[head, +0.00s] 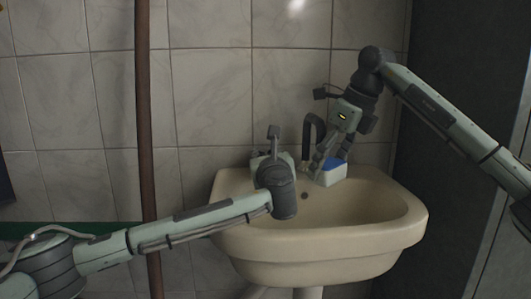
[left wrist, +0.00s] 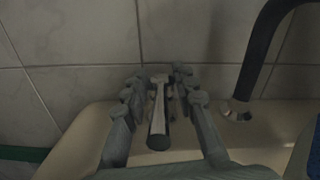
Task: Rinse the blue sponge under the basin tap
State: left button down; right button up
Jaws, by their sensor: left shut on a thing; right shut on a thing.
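The blue sponge (head: 334,164) has a blue top and a pale lower part. My right gripper (head: 322,170) is shut on it over the back of the basin (head: 405,225), beside the dark curved tap spout (head: 313,124). The blue shows at the right edge of the left wrist view (left wrist: 311,150). My left gripper (left wrist: 158,76) is shut on a pale tap lever with a dark end (left wrist: 158,115), left of the spout. In the head view, my left wrist hides most of that grip. I see no water stream.
A brown vertical pipe (head: 147,130) stands left of the basin, behind my left arm. A tiled wall (head: 210,95) closes off the back, and a dark panel (head: 445,60) stands on the right. The front of the bowl is clear.

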aim_at(264, 151)
pick_arm(q)
jog(key=shift+a+m+h, duration=0.25)
jog(key=shift+m+h, duration=0.35)
jog(key=shift+h, duration=0.4)
jog(key=shift+m+h, duration=1.1)
jog(key=shift+h, duration=0.4)
jog(key=shift+d, duration=0.1)
jog(key=c, duration=1.6)
grip_release()
notch_tip(264, 151, up, 10)
